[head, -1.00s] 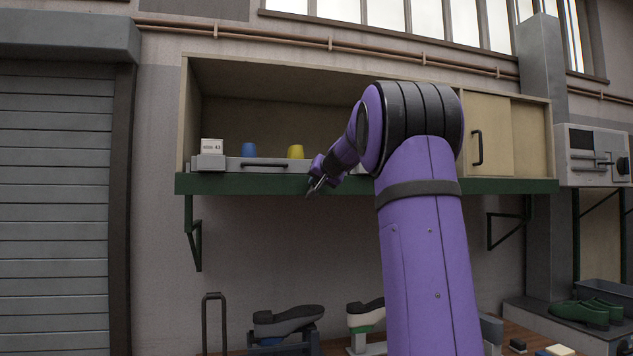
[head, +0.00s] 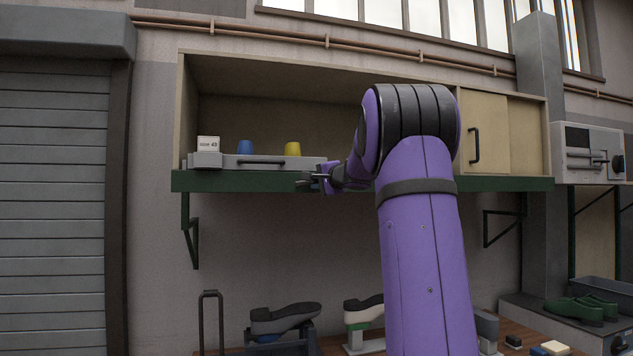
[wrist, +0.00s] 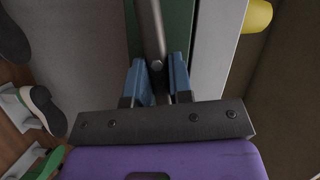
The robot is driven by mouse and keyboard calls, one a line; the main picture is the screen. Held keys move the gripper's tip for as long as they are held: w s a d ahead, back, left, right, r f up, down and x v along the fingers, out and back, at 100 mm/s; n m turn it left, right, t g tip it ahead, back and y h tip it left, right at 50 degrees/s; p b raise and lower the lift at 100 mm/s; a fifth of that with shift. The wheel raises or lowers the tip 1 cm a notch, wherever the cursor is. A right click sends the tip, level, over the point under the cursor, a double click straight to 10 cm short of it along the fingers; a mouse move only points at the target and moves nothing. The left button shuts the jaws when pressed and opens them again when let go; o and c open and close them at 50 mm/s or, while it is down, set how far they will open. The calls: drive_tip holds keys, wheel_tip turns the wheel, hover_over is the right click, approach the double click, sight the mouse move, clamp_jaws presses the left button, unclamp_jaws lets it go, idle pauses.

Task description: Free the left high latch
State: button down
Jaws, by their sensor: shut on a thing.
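The left high latch appears as a grey metal bar (wrist: 151,30) with a round pin head, running along the green shelf edge in the wrist view. My gripper (wrist: 158,70) has its blue fingers on both sides of this bar and is shut on it. In the head view my gripper (head: 314,182) is at the front edge of the green shelf, just right of the grey tray's handle. The latch is too small there to make out clearly. My purple arm hides the shelf edge to the right.
A sliding door (head: 485,130) covers the right side. Shoe lasts (head: 285,318) stand on the bench below.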

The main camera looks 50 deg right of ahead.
drive_tip(key=shift+f+m+t, duration=0.2)
drive_tip(key=shift+m+t, duration=0.2)
drive_tip(key=shift+m, duration=0.6)
drive_tip(key=c, duration=1)
unclamp_jaws()
drive_tip(key=s, duration=0.3)
drive_tip(key=s+a, duration=0.1)
drive_tip(key=s, duration=0.6)
drive_tip(key=shift+s+a, duration=0.35)
drive_tip(key=shift+a, duration=0.1)
